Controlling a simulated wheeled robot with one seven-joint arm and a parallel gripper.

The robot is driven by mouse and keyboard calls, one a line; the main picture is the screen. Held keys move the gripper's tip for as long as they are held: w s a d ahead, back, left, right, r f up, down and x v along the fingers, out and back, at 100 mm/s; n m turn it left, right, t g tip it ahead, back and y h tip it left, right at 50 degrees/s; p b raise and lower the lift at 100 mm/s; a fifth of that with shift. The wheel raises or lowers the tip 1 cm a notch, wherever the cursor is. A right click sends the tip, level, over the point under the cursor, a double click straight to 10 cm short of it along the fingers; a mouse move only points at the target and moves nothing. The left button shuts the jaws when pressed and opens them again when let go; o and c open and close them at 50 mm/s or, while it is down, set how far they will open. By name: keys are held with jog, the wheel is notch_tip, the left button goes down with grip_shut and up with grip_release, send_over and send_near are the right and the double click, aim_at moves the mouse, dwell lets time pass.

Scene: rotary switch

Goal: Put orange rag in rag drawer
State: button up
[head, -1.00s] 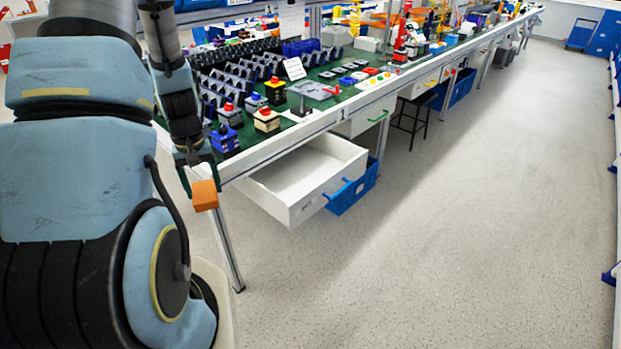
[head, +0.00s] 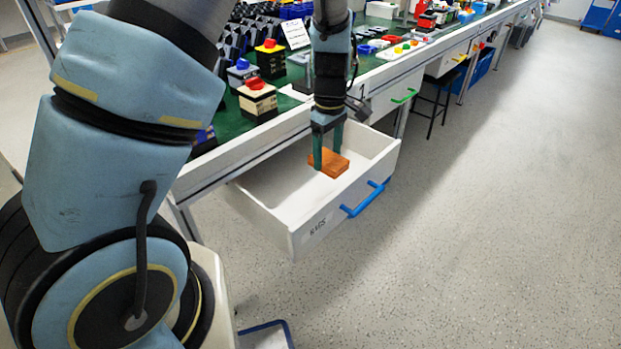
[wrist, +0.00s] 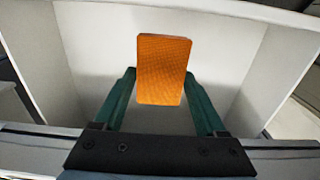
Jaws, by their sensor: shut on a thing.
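The orange rag (head: 329,162) looks like a small flat block. I cannot tell whether the rag touches the drawer floor.
The green-topped workbench (head: 232,123) runs above the drawer, with red and yellow button boxes (head: 257,97) near its edge. A closed drawer with a green handle (head: 404,96) is to the right. A black stool (head: 434,106) stands beyond. The floor at right is clear.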

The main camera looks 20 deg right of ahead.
aim_at(327, 158)
notch_tip(327, 158, down, 9)
jog(key=shift+r, duration=0.15)
dwell(0.4)
jog(key=o, duration=1.2)
jog(key=shift+o, duration=0.2)
notch_tip(327, 158, up, 12)
jog(key=shift+s, duration=0.1)
